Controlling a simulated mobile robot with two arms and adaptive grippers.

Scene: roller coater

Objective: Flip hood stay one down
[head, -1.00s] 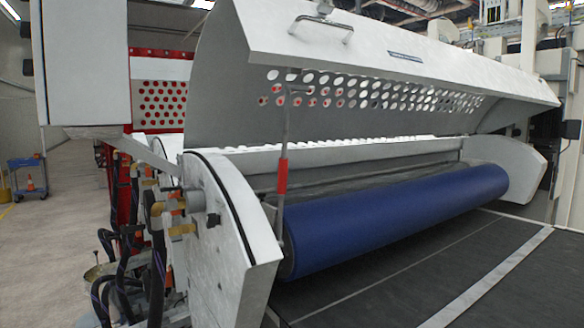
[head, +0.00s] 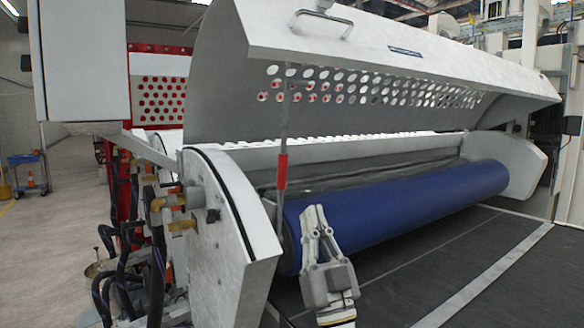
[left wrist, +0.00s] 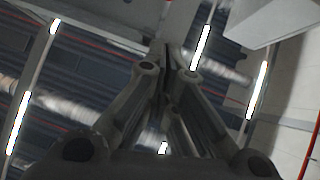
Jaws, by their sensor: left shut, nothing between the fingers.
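The hood stay (head: 283,150) is a thin grey rod with a red grip (head: 282,171), standing upright under the raised hood (head: 390,62) at the near end of the blue roller (head: 400,212). My left gripper (head: 315,210) is in front of the roller's near end, to the right of and below the red grip, apart from it. Its fingers point up and are shut with nothing between them. In the left wrist view the closed fingers (left wrist: 165,55) point at the ceiling, and the stay cannot be made out there. My right gripper is out of view.
A white side plate (head: 235,225) with brass fittings and black hoses stands left of the stay. The dark flat bed (head: 440,280) in front of the roller is clear. A handle (head: 322,18) is on the hood's top.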

